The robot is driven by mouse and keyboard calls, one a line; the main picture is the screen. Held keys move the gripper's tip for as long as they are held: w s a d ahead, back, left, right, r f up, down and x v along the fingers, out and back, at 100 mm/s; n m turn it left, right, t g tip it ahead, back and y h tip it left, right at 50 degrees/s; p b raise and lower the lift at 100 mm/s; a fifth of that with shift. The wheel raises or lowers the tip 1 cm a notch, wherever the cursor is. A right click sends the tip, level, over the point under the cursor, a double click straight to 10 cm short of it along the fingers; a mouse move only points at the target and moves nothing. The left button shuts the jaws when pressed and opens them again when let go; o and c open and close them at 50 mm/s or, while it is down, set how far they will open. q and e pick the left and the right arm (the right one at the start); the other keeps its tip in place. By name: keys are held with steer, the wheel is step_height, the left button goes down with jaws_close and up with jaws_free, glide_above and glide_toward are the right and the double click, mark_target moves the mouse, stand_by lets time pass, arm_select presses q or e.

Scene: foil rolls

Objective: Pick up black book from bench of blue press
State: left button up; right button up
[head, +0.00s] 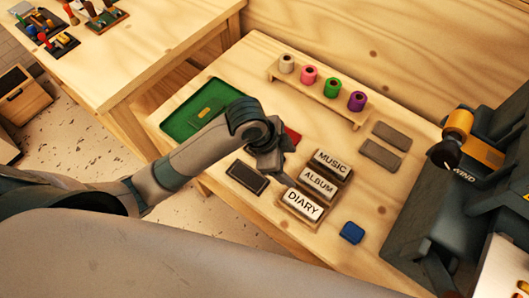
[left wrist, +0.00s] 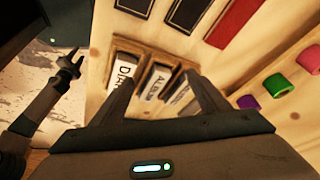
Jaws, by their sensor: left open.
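A flat black rectangle with a pale edge, which may be the black book (head: 248,176), lies on the wooden bench (head: 215,190) left of the label blocks. In the left wrist view two such black rectangles (left wrist: 187,14) lie beside a red one (left wrist: 234,22); in the head view my arm hides one. My left gripper (head: 281,172) is open and empty, above the label rack, its fingers (left wrist: 163,92) either side of the rack in the wrist view. My right gripper (left wrist: 70,62) shows small at the left there; its jaw state is unclear. A dark blue-grey machine (head: 405,240) stands at right.
The label rack (head: 303,208) holds MUSIC, ALBUM and DIARY blocks. A green tray (head: 178,128) lies at the back left. Coloured rolls stand on a shelf (head: 320,95) at the back.

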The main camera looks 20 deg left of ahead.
arm_select(q)
steer(key=w+a+r+m+g+y, duration=0.2)
steer(key=w+a+r+m+y, duration=0.2)
steer(key=w+a+r+m, duration=0.3)
steer(key=shift+w+a+r, duration=0.3)
steer(key=shift+a, duration=0.5)
arm_select(e)
steer(key=shift+d, duration=0.3)
arm_select(q)
step_height(320, 180, down, 11)
steer(key=p, duration=0.3)
steer(key=shift+f, duration=0.65)
arm_select(e)
step_height(320, 180, up, 3)
steer(key=shift+a+r, duration=0.1)
steer(key=shift+a, duration=0.05)
